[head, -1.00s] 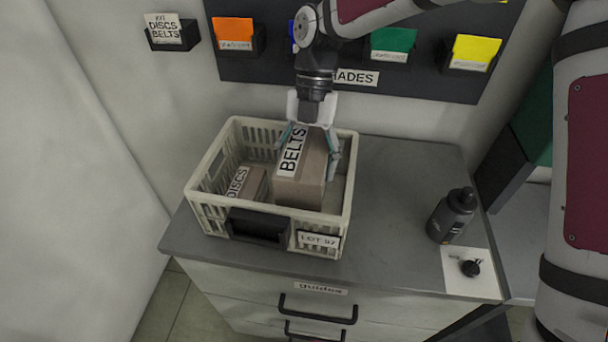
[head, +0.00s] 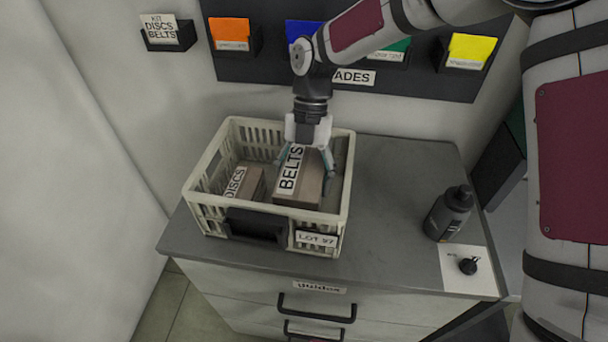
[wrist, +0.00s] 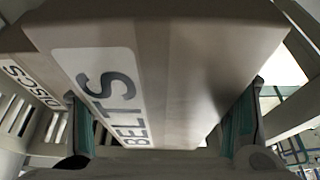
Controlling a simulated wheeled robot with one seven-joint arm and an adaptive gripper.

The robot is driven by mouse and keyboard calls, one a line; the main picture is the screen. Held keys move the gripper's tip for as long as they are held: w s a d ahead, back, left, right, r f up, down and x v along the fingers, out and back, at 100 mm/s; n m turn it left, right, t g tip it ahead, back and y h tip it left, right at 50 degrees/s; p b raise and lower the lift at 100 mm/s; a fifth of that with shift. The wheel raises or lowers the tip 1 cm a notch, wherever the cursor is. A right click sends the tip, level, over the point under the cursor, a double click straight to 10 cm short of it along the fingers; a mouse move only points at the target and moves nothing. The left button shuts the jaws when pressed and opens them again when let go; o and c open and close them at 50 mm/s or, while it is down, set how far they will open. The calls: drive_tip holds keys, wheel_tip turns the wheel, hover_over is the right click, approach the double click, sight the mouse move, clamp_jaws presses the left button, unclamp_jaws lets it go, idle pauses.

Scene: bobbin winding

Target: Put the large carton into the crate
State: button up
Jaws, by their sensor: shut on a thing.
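The large carton (head: 303,184), brown with a white BELTS label, is inside the cream slatted crate (head: 342,200), in its right part. My gripper (head: 305,166) is shut on this carton from above, one finger on each side. In the wrist view the carton (wrist: 180,70) fills the middle between the two teal-padded fingers. Whether the carton's underside touches the crate floor is hidden. A smaller carton (head: 251,184) labelled DISCS lies in the crate's left part.
The crate stands on a grey cabinet top (head: 390,200). A dark bottle (head: 449,214) stands at the right, near a white card with a black knob (head: 468,265). Coloured card holders hang on the back wall, with a kit card (head: 163,30) at the left. The counter between crate and bottle is clear.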

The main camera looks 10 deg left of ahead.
drive_tip(key=shift+f, duration=0.15)
drive_tip(key=o, duration=1.5)
drive_tip(key=shift+o, duration=0.2)
drive_tip(key=shift+r, duration=0.4)
drive_tip(key=b+v, duration=0.2)
drive_tip(key=v, duration=0.9)
drive_tip(key=shift+w+r, duration=0.15)
drive_tip(key=shift+r, duration=0.05)
drive_tip(key=shift+w+r, duration=0.15)
drive_tip(key=shift+r, duration=0.35)
